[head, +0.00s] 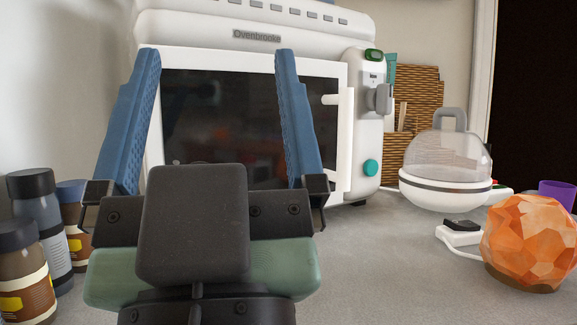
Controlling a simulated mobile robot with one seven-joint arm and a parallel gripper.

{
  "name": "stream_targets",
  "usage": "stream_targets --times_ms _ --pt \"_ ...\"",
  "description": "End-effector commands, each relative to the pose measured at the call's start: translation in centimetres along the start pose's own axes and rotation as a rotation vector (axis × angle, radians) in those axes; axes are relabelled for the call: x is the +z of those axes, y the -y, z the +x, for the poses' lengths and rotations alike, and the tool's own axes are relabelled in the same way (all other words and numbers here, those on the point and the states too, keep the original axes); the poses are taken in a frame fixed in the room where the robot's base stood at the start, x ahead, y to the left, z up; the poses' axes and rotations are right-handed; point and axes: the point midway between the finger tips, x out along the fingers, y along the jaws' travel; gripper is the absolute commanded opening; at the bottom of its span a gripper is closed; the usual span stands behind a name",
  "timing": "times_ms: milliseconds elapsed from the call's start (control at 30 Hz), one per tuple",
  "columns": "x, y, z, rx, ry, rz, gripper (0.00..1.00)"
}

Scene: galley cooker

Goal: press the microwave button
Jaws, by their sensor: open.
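The white microwave (255,40), labelled "Ovenbrooke", stands at the back of the counter with its dark-windowed door facing me. Its control strip on the right side carries a small green display (374,55), a grey knob (379,98) and a round teal button (370,168) low down. My gripper (217,60) is open and empty, its two blue fingers pointing up in front of the door. It is left of the teal button and apart from it. My gripper hides part of the door's lower left.
Several dark-capped jars (38,215) stand at the left. At the right are a clear-domed white appliance (446,170), a faceted orange lamp (533,240), a purple cup (558,193) and a wicker basket (412,95). The counter (400,270) is clear in front of the button.

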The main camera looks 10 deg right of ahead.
Motion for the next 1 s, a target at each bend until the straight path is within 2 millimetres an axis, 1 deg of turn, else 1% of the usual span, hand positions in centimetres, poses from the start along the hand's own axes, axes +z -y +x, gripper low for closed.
stream_targets --times_ms 133,633,667,1000 --pt "0.00 0.00 0.00 0.000 0.000 0.000 0.93" --pt "0.00 0.00 0.00 0.000 0.000 0.000 0.03" --pt "0.00 0.00 0.00 0.000 0.000 0.000 0.00" --pt "0.00 0.00 0.00 0.000 0.000 0.000 0.00"
